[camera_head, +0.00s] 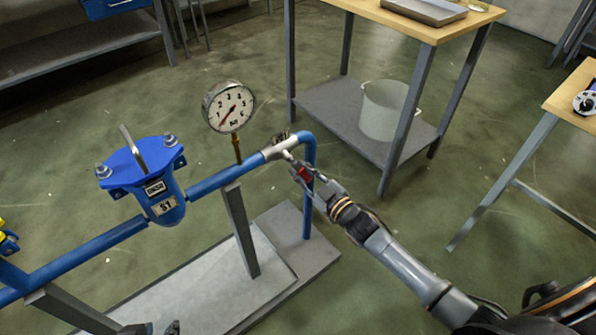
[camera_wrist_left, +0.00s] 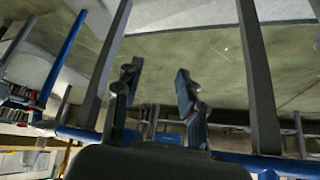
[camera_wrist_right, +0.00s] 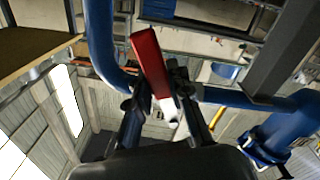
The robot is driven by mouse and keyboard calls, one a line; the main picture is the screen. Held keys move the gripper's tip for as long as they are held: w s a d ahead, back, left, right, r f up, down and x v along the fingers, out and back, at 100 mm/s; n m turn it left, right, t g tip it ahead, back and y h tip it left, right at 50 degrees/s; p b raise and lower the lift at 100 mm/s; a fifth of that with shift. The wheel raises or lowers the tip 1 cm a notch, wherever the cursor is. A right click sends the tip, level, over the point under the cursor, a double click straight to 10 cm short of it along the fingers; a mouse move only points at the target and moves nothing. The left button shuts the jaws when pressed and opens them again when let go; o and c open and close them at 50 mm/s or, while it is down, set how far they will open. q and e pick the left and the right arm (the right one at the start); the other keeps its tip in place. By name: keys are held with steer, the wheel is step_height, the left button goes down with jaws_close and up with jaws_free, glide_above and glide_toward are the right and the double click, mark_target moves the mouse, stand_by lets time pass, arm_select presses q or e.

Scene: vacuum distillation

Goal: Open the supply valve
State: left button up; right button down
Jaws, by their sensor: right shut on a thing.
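The supply valve (camera_head: 280,148) is a silver body on the blue pipe, just left of the pipe's downward bend. Its red handle (camera_wrist_right: 151,62) sits between the fingers of my right gripper (camera_wrist_right: 158,85) in the right wrist view. In the head view the right gripper (camera_head: 306,180) reaches the valve from the lower right, shut on the handle, with a bit of red showing between the fingers. My left gripper (camera_wrist_left: 155,78) is open and empty in the left wrist view. Only its dark fingertips show at the bottom edge of the head view (camera_head: 152,328).
A round pressure gauge (camera_head: 229,107) stands on the pipe left of the valve. A blue filter housing (camera_head: 150,180) is further left. The pipe stands on a grey base plate (camera_head: 215,285). A table with a white bucket (camera_head: 384,110) on its shelf is behind.

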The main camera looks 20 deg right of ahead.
steer(key=n, duration=0.1)
steer(key=d+r+n+p, duration=0.1)
steer(key=shift+w+d+n, duration=0.15)
steer(key=shift+w+n, duration=0.05)
steer(key=shift+n, duration=0.2)
arm_select(q)
steer(key=s+a+g+p, duration=0.2)
steer(key=s+g, duration=0.1)
steer(key=s, duration=0.3)
arm_select(e)
steer(key=n, duration=0.1)
steer(key=d+r+n, duration=0.1)
steer(key=n, duration=0.2)
steer(key=shift+w+d+r, duration=0.15)
steer(key=shift+w+r, duration=0.1)
steer(key=shift+r, duration=0.15)
steer(key=shift+d+r+n, duration=0.1)
steer(key=shift+r+n, duration=0.25)
steer(key=shift+n, duration=0.65)
arm_select(q)
steer(key=shift+y, duration=0.4)
steer(key=shift+d+p+x, duration=0.2)
steer(key=shift+p+x, duration=0.3)
steer(key=shift+x, duration=1.65)
arm_select(e)
steer(key=shift+w+d+r+n, duration=0.15)
steer(key=shift+r+n, duration=0.35)
steer(key=shift+n, duration=0.6)
